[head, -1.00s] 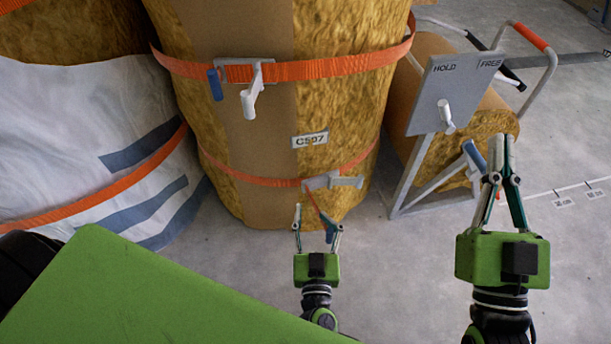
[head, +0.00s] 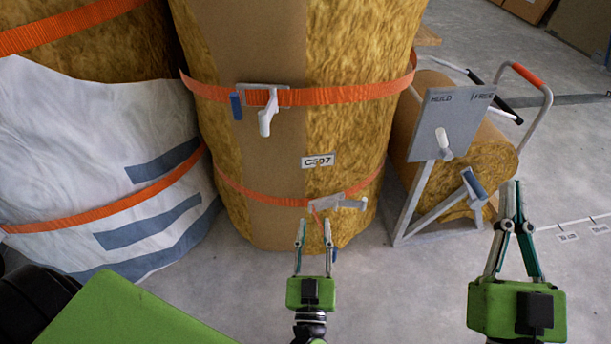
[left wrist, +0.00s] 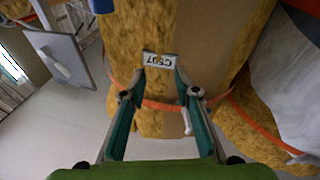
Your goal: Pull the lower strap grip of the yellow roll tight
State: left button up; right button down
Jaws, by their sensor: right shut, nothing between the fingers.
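The yellow roll (head: 355,125) stands upright, wrapped by two orange straps. The lower strap (head: 250,193) runs to a grey buckle (head: 325,203) with a pale lever, and a short orange tail hangs below it. The blue grip (head: 334,256) at the tail's end is mostly hidden behind a finger of my left gripper (head: 314,224). That gripper is open, just below and in front of the buckle. Its spread fingers (left wrist: 161,82) also show in the left wrist view; I see nothing held there. My right gripper (head: 514,188) is shut and empty, off to the right.
The upper strap has a blue grip (head: 236,106) and a white lever (head: 267,112). A frame with a HOLD/FREE plate (head: 452,122) and a smaller roll stands right. A white-wrapped roll (head: 90,140) is at left. Floor between the grippers is clear.

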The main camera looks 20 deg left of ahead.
pick_arm(q)
jog(key=s+r+t+b, duration=0.1)
jog(key=r+t, duration=0.2)
jog(key=r, duration=0.8)
jog(key=s+r+n+t+b, duration=0.1)
jog(key=r+t, duration=0.3)
jog(key=r, duration=0.7)
jog(key=shift+s+a, duration=0.15)
jog(key=shift+s, duration=0.65)
